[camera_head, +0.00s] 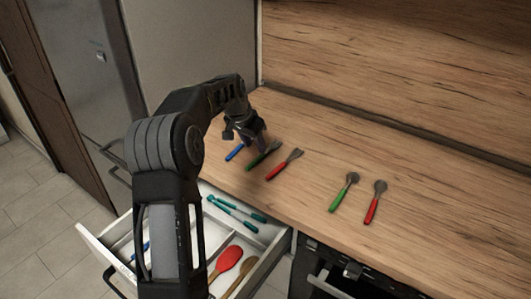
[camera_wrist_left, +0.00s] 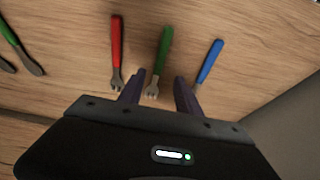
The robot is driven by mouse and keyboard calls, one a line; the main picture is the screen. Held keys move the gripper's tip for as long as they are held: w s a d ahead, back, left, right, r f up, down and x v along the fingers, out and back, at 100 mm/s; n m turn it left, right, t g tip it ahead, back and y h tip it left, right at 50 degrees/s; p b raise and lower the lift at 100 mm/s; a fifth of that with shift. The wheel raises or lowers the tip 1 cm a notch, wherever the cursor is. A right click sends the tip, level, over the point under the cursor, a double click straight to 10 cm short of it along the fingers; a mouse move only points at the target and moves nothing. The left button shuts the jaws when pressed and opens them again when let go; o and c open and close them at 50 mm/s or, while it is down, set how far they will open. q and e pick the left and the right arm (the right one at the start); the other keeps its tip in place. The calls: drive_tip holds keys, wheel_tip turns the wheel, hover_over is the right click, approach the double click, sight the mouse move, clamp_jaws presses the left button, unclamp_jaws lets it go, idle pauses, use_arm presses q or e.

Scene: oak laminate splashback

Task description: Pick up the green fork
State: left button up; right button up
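The green fork (camera_head: 262,155) lies on the wooden counter, between a blue-handled utensil (camera_head: 235,153) and a red-handled fork (camera_head: 284,166). My left gripper (camera_head: 252,141) is at the fork's metal end. In the left wrist view, the green fork (camera_wrist_left: 161,57) points its tines toward the gripper, and the tines lie between the two fingers (camera_wrist_left: 159,82). The fingers are open, with a gap on both sides of the fork. The red fork (camera_wrist_left: 117,45) and the blue utensil (camera_wrist_left: 209,62) lie on either side. My right gripper is not in view.
A green-handled spoon (camera_head: 343,193) and a red-handled spoon (camera_head: 375,203) lie farther right on the counter (camera_head: 430,220). An open drawer (camera_head: 100,246) below holds teal-handled utensils (camera_head: 237,214) and a red spoon (camera_head: 228,260). The wooden splashback (camera_head: 400,60) rises behind.

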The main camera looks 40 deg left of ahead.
sight(260, 156)
use_arm(q)
drive_tip(key=shift+p+x, duration=0.8)
drive_tip(key=shift+x, duration=1.7)
drive_tip(key=shift+s+d+f, duration=0.15)
clamp_jaws()
